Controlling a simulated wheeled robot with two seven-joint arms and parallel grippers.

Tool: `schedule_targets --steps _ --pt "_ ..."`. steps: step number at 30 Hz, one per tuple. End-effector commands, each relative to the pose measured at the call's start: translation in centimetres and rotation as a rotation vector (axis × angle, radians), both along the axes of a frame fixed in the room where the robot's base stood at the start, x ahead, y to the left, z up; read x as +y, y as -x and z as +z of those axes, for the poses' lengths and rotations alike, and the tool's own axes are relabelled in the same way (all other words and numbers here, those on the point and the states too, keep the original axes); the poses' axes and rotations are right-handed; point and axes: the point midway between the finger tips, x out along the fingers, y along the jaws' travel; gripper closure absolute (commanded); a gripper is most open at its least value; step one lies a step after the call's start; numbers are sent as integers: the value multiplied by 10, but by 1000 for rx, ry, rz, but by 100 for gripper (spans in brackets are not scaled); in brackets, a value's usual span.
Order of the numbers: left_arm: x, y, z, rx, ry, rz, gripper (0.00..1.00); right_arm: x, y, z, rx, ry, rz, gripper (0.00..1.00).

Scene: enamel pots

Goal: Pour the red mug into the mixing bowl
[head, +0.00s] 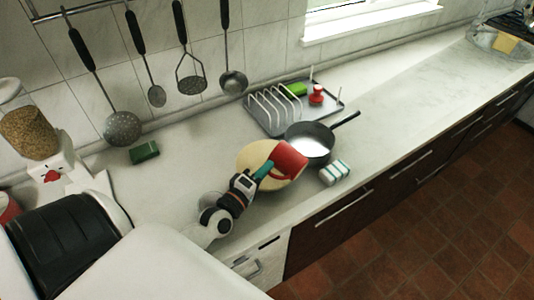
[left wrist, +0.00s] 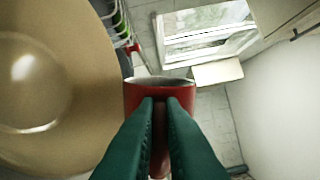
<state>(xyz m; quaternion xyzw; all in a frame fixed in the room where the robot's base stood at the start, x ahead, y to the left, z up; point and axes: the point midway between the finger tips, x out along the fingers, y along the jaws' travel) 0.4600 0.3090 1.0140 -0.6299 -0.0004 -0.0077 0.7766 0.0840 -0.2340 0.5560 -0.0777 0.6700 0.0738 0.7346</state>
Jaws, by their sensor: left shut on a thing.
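The cream mixing bowl (head: 250,154) stands on the counter near its front edge, and it fills the left of the left wrist view (left wrist: 45,90). My left gripper (head: 266,171) is shut on the red mug (head: 290,161) and holds it above the right part of the bowl. In the left wrist view the mug (left wrist: 136,96) is between the green fingertips, with its rim away from me. The mug looks tilted relative to the bowl. The part of the bowl I see inside looks empty; the mug's contents are hidden. My right gripper is not in view.
A dark pan (head: 311,143) is just behind and right of the bowl. A striped block (head: 334,173) lies near the front edge. A dish rack (head: 273,112) stands behind. A green sponge (head: 144,152) lies by the wall. The counter's right side is largely clear.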

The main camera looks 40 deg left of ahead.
Motion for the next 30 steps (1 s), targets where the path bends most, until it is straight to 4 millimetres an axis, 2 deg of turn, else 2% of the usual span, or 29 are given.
schedule_targets --steps 10,30 --pt "10 0 -3 -1 79 1 100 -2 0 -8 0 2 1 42" --pt "28 -1 2 13 574 -1 100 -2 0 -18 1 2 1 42"
